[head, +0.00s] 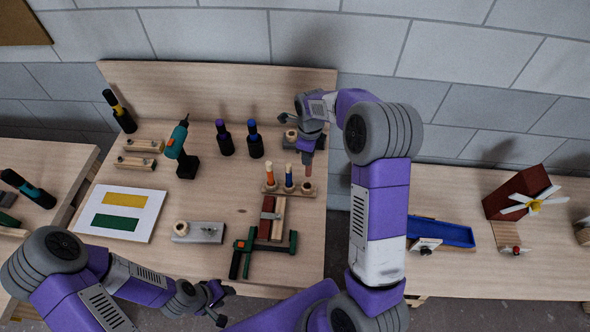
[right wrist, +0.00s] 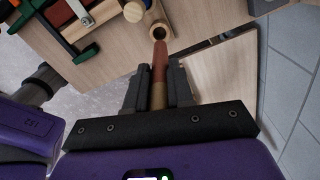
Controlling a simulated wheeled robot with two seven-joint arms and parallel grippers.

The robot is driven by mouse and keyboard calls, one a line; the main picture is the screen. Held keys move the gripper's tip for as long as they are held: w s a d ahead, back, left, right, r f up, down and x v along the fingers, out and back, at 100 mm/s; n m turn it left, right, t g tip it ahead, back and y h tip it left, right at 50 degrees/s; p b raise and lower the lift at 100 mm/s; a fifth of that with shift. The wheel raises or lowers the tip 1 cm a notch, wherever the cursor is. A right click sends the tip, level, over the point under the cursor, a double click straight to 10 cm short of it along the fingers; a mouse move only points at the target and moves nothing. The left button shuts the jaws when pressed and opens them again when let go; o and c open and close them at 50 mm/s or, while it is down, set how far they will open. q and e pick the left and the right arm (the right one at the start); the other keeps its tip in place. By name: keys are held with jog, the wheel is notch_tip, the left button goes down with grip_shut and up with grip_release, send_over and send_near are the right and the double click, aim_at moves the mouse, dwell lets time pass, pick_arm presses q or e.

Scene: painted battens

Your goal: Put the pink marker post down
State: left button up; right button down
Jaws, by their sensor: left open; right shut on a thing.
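The pink marker post (head: 308,168) is upright below my right gripper (head: 307,151), which is shut on it. In the right wrist view the post (right wrist: 160,62) shows between the fingers of my right gripper (right wrist: 158,88). Its lower end is at the round wooden socket (right wrist: 160,31) on the right of the wooden rack (head: 279,192). I cannot tell whether it touches the socket. An orange-topped post (head: 270,175) and a blue post (head: 289,178) stand in the rack's other places. My left gripper (head: 220,303) is open and empty near the table's front edge.
A red block and wooden batten (head: 271,217) with a green clamp (head: 262,246) lie in front of the rack. Dark bottles (head: 255,143) and a teal drill (head: 182,150) stand to the left. A blue tray (head: 440,232) is on the right table, past a gap.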

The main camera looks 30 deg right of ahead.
aim_at(308, 173)
jog(key=f, duration=0.5)
jog(key=shift+s+f, duration=0.2)
jog(key=shift+s, duration=0.15)
jog(key=shift+w+f+p, duration=0.2)
jog(key=shift+f+p, duration=0.15)
jog(key=shift+f, duration=1.75)
jog(key=shift+f, duration=0.2)
jog(key=c, duration=1)
grip_release()
jog(key=shift+r, duration=0.15)
